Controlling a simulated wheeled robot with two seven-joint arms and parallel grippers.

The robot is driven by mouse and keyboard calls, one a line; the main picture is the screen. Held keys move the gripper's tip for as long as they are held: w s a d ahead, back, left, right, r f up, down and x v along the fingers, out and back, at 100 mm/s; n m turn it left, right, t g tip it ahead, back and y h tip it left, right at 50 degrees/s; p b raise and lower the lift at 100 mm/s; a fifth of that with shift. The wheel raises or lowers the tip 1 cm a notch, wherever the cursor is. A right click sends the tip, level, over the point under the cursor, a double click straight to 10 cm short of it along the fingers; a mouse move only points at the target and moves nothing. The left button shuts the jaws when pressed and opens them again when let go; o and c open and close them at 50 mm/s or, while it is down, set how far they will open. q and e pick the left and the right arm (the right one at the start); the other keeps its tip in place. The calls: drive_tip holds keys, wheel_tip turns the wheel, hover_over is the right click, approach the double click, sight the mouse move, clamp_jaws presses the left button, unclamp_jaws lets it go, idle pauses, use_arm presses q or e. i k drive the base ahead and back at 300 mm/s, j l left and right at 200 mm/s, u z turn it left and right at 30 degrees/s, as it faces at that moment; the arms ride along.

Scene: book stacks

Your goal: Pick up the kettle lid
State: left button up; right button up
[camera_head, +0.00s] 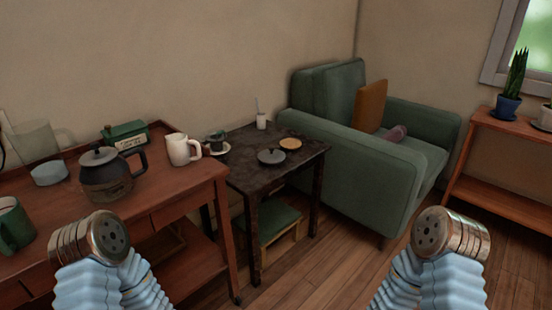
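A dark kettle (112,182) with a side handle and spout stands upright on the long brown table at left. A grey lid (99,156) with a small knob is on its top; I cannot tell if it is fully seated. A separate dark grey, lid-like disc with a small knob (271,157) lies on the small dark table to the right. I cannot tell from this view which of the two is the kettle's own lid. My blue-sleeved arms show at the bottom, with metal joints at their upper ends. No gripper fingers are visible.
A white pitcher (183,150), green box (126,134) and green mug (14,226) stand near the kettle on the brown table (160,200). The dark side table (245,173) holds cups and a tan disc (290,144). A green armchair (350,160) stands behind it. Wooden floor is open in front.

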sight(271, 156)
drive_tip(key=u, duration=1.95)
drive_tip(key=z, duration=1.95)
drive_tip(key=i+l, duration=0.3)
drive_tip(key=i+l+z, duration=0.1)
drive_tip(key=i+l, duration=0.15)
drive_tip(key=l, duration=0.2)
